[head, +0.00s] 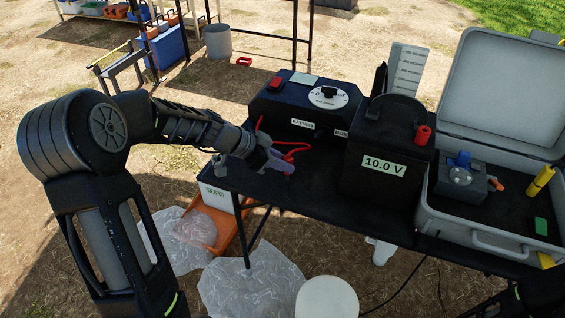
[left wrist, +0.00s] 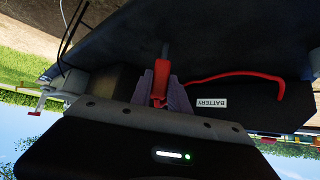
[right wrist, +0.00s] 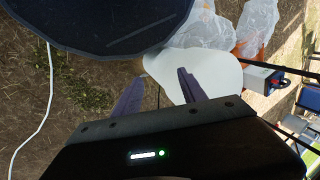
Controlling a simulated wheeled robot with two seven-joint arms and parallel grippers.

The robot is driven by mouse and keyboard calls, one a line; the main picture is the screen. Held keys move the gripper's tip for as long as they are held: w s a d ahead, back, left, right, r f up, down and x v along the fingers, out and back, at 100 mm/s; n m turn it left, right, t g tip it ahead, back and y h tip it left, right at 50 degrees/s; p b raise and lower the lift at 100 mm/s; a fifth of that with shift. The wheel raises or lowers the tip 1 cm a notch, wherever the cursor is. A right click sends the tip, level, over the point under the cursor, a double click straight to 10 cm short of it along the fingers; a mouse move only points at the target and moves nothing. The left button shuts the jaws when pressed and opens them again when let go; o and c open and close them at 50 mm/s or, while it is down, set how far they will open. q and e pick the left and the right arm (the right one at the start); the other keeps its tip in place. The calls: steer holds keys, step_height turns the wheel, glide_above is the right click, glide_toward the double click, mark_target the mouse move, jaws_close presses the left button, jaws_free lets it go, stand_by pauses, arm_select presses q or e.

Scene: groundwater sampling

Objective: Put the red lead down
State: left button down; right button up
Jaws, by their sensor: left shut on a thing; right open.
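The red lead (head: 290,150) runs as a red cable beside the black battery box (head: 290,105) on the dark table. My left gripper (head: 281,165) is at the table's left edge, shut on the lead's red clamp. In the left wrist view the red clamp (left wrist: 161,78) sits between the two purple fingers, and the red cable (left wrist: 240,78) arcs to the right past the BATTERY label. My right gripper (right wrist: 155,92) is open and empty, with a white round object behind its fingers. In the head view only part of my right arm shows at the bottom right.
A black battery marked 10.0 V (head: 380,165) with a red terminal stands right of the box. An open grey case (head: 480,238) holds a device and a yellow item. A white round top (head: 327,298), plastic bags (head: 250,285) and an orange crate (head: 222,232) are below the table.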

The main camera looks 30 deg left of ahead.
arm_select(q)
steer(key=shift+f+b, duration=0.35)
steer(key=shift+b, duration=0.1)
steer(key=c, duration=1.3)
jaws_free()
steer(key=shift+o, duration=0.2)
steer(key=shift+r, duration=0.1)
steer(key=shift+r+p, duration=0.3)
steer(key=shift+p, duration=0.2)
steer(key=shift+r+p, duration=0.65)
steer(key=shift+p, duration=0.45)
steer(key=b+v, duration=0.1)
steer(key=v, duration=1)
steer(key=shift+s+a, duration=0.25)
steer(key=shift+s, duration=0.1)
